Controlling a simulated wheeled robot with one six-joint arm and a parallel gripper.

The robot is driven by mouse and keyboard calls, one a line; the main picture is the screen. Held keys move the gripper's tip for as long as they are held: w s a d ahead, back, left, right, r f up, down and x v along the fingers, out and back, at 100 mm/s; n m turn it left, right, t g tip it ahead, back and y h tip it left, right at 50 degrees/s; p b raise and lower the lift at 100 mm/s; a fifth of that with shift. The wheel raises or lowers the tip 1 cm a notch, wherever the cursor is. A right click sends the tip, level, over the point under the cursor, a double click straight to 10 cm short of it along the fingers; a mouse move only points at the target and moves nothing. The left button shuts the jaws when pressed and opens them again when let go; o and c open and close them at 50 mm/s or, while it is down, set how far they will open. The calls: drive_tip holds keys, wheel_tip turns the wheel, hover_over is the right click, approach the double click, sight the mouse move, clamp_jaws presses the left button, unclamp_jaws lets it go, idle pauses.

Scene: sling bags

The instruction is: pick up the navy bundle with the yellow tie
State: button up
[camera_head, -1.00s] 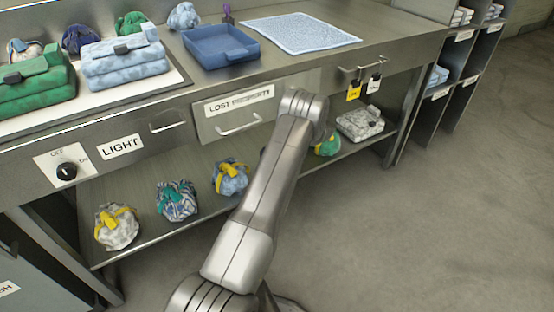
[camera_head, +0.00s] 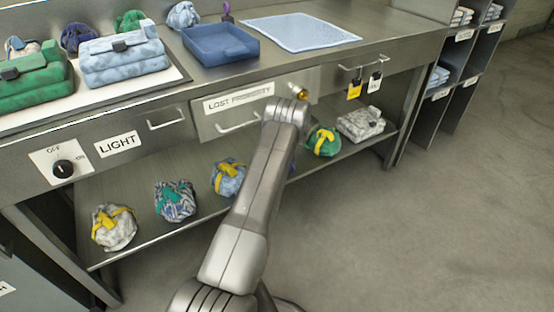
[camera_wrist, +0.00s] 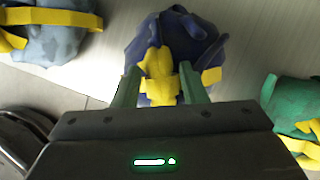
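The navy bundle (camera_wrist: 155,45) with its yellow tie (camera_wrist: 160,75) is at the top centre of the wrist view, on the pale shelf. My gripper (camera_wrist: 160,88) is open, with its two green fingers on either side of the tie's knot, close to the bundle. I cannot tell whether the fingers touch the cloth. In the head view my arm hides nearly all of the navy bundle and the gripper.
A light blue bundle with a yellow tie (camera_head: 229,180) lies left of the navy one. A green bundle with a yellow tie (camera_head: 322,141) lies right of it, close by. The counter with drawers (camera_head: 235,127) overhangs the lower shelf (camera_head: 145,215). A grey folded cloth (camera_head: 360,124) lies further right.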

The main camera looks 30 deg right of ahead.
clamp_jaws()
drive_tip(key=shift+r, duration=0.15)
